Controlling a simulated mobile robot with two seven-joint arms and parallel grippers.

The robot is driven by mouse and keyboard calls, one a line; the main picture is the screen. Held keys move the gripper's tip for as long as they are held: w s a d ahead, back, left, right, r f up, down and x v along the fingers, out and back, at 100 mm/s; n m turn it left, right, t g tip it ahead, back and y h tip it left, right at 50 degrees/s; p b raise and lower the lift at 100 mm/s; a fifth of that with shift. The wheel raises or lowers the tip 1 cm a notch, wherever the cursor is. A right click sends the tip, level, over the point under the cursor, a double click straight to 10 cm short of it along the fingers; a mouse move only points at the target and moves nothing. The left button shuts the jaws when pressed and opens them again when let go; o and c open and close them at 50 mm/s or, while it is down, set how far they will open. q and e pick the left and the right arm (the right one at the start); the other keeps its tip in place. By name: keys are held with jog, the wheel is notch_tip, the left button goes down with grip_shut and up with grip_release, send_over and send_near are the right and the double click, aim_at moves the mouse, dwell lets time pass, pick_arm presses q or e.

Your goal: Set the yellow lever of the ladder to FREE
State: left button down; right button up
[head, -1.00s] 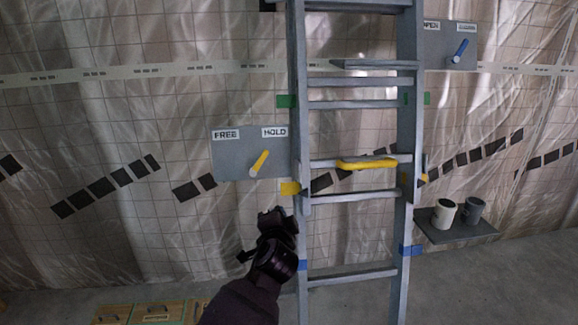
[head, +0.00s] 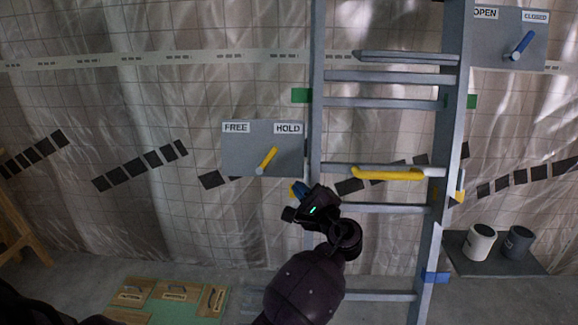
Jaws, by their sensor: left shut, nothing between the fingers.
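The yellow lever (head: 267,160) sits on a grey plate (head: 240,158) left of the ladder. Its pivot is at the lower left and its free end tilts up to the right, toward the HOLD label (head: 288,128). The FREE label (head: 237,127) is at the plate's upper left. The ladder (head: 317,110) stands upright, with a yellow handle (head: 390,174) on one rung. My left gripper (head: 299,190) is shut and empty, below and right of the lever, apart from it, in front of the ladder's left rail. My right gripper is not in view.
A second plate with a blue lever (head: 523,45) and OPEN and CLOSED labels is at the upper right. A shelf (head: 490,266) with a white cup (head: 479,241) and a dark cup (head: 516,242) is at the lower right. Wooden panels (head: 172,291) lie at the lower left.

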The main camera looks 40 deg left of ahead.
aim_at(278, 165)
pick_arm(q)
jog(key=shift+s+a, duration=0.15)
jog(key=shift+s, duration=0.05)
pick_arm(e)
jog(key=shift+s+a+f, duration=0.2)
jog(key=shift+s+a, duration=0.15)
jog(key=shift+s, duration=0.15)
pick_arm(q)
jog(key=shift+a, duration=0.1)
jog(key=x, duration=1)
jog(key=shift+b, duration=0.35)
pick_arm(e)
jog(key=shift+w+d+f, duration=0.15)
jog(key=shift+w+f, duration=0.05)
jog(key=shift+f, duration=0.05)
pick_arm(q)
jog(key=shift+r+g, duration=0.2)
jog(key=shift+g, duration=0.2)
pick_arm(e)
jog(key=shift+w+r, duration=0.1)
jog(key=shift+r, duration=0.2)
